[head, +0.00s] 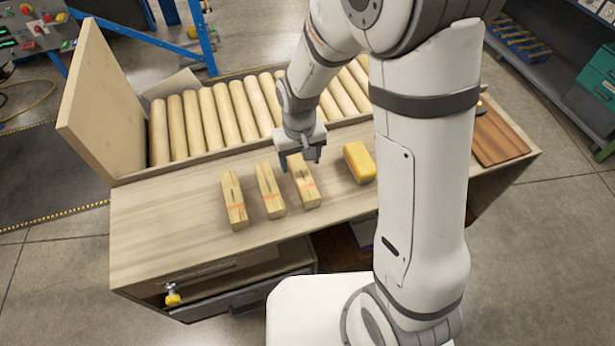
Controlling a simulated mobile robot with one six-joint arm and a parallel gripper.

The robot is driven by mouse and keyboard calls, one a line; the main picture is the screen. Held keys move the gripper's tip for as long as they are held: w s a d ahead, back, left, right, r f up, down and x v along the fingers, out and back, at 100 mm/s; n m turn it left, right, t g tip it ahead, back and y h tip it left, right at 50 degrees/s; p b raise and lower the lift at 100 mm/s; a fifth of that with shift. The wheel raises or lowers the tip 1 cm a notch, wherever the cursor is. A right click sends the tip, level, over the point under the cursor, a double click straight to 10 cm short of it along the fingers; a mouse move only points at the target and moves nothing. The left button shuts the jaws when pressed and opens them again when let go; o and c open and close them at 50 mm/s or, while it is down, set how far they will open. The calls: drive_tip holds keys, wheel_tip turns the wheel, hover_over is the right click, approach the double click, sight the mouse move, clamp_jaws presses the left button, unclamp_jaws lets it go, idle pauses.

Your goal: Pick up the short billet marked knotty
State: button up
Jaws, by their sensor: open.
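Three short wooden billets lie side by side on the bench (150,215), each with an orange band and dark marks on top. They are the left billet (234,203), the middle billet (270,192) and the right billet (305,190). The marks are too small to read, so I cannot tell which one is marked knotty. My gripper (301,161) points down with its fingers apart at the far end of the right billet, partly hiding that end. Nothing shows held between the fingers. I cannot tell whether they touch the billet.
A yellow block (359,163) lies right of the billets, close to my arm. Several round wooden cylinders (205,115) lie in a row behind. A tall wooden panel (100,100) stands at the left. The bench's left front is clear. Below it, a drawer (240,296) stands open.

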sight(303, 174)
drive_tip(key=shift+s+d+f+p, duration=0.15)
drive_tip(key=shift+f+p, duration=0.1)
drive_tip(key=shift+f, duration=1.35)
drive_tip(key=shift+s+d+f+p, duration=0.1)
drive_tip(key=shift+f+p, duration=0.1)
drive_tip(key=shift+f, duration=1.35)
drive_tip(key=shift+c, duration=0.3)
drive_tip(key=c, duration=1.1)
